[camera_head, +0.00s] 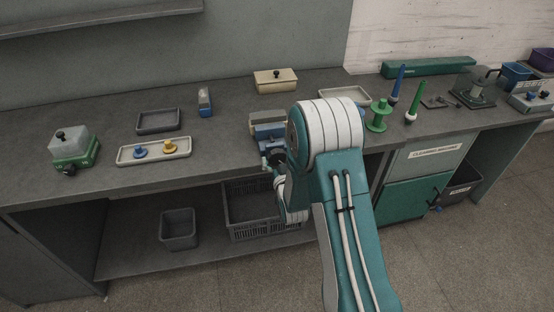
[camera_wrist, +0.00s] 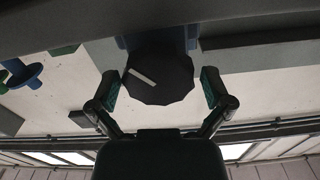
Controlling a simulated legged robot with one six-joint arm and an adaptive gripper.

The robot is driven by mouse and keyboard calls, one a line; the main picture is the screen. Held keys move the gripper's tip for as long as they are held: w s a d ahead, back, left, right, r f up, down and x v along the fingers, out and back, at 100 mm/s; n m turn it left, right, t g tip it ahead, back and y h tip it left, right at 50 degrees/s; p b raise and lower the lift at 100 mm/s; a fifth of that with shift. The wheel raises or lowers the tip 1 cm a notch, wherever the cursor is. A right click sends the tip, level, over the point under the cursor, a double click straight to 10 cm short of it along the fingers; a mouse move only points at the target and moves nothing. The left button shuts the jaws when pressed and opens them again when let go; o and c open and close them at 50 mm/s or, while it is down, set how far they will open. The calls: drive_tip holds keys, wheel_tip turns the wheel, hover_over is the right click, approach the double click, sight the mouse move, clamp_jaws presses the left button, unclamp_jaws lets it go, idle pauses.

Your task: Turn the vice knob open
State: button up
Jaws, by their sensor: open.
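The vice (camera_head: 268,125) stands near the bench's front edge, blue and beige, partly hidden behind my arm in the head view. Its knob (camera_wrist: 160,77) is dark and many-sided with a pale line mark, and it shows large in the wrist view. In that view the line runs tilted, from upper left to lower right. My gripper (camera_wrist: 160,90) is open, with one green-padded finger on each side of the knob. Gaps show between the pads and the knob, so it is not gripped. In the head view my gripper's fingertips are mostly hidden by my arm.
A tray with blue and yellow knobs (camera_head: 155,151), a grey tray (camera_head: 158,121) and a green-based device (camera_head: 74,150) are on the bench to the left. A green spool (camera_head: 379,115) stands right of my arm. A crate (camera_head: 240,205) sits on the shelf below.

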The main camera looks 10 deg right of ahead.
drive_tip(key=shift+d, duration=0.15)
drive_tip(key=c, duration=0.9)
